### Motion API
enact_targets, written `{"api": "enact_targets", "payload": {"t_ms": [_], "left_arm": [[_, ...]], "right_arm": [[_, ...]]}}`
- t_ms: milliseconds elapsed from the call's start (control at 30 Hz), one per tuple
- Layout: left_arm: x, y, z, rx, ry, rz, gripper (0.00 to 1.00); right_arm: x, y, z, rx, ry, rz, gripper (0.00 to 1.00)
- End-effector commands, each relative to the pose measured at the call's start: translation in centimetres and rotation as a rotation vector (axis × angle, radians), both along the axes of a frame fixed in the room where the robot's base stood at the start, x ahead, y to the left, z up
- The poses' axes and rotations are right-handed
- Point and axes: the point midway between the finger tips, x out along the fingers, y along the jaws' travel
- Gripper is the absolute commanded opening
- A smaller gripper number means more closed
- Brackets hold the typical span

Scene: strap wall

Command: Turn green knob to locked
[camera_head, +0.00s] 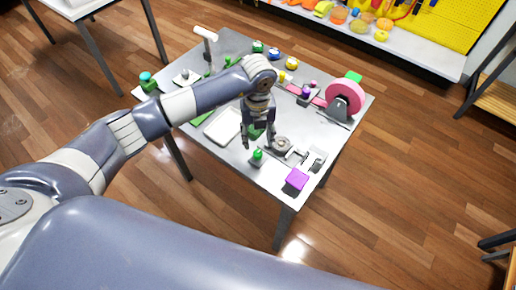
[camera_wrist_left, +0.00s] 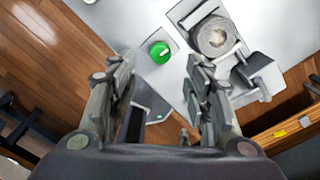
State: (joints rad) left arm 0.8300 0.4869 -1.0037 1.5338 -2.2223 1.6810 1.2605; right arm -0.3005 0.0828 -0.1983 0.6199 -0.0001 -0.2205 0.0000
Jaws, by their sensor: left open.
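The green knob (camera_head: 257,155) stands on a small grey base plate near the table's front corner. In the left wrist view the knob (camera_wrist_left: 159,51) is seen from above, round, with a pale mark on its top. My left gripper (camera_head: 258,144) points down close to the knob, with its fingers apart. In the left wrist view the knob shows between and just beyond the open fingertips (camera_wrist_left: 162,62); no contact is visible. I cannot tell which setting the knob is at. My right gripper is not in view.
A round metal fixture (camera_head: 281,145) stands close to the right of the knob, with a grey bracket (camera_head: 316,160) beyond it. A purple block (camera_head: 297,179) sits at the front edge. A pink wheel (camera_head: 345,97) is at the right. A white tray (camera_head: 222,127) lies left of the gripper.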

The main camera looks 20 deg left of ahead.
Motion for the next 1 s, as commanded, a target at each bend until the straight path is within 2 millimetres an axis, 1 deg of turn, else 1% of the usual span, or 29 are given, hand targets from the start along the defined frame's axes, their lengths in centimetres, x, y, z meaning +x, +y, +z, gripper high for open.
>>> {"api": "enact_targets", "payload": {"t_ms": [33,200,300,400,600,833,867,900,967,1000], "left_arm": [[-0.1,0.0,-0.8,0.001,0.006,0.001,0.46],[-0.1,-0.1,-4.1,-0.001,0.005,0.000,0.46],[-0.1,-0.1,-5.8,-0.002,0.005,-0.001,0.46],[0.0,-0.1,-6.8,-0.002,0.002,-0.001,0.46],[-0.1,-0.1,-7.9,-0.002,0.001,-0.003,0.46],[0.0,-0.1,-8.0,-0.003,0.001,-0.003,0.46],[0.0,-0.1,-8.0,-0.003,0.001,-0.003,0.44],[0.0,-0.1,-8.0,-0.003,0.001,-0.003,0.35],[0.0,-0.1,-8.0,-0.004,0.001,-0.003,0.21],[0.0,-0.1,-8.0,-0.004,0.001,-0.003,0.12]], "right_arm": [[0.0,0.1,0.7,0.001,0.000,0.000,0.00],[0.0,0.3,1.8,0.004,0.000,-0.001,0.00],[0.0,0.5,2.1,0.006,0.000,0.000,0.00],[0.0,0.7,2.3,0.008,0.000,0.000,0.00],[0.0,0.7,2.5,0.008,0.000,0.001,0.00],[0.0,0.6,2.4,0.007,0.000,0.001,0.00],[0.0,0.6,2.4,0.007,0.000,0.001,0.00],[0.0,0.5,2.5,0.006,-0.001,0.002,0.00],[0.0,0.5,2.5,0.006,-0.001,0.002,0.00],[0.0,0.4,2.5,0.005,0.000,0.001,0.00]]}}
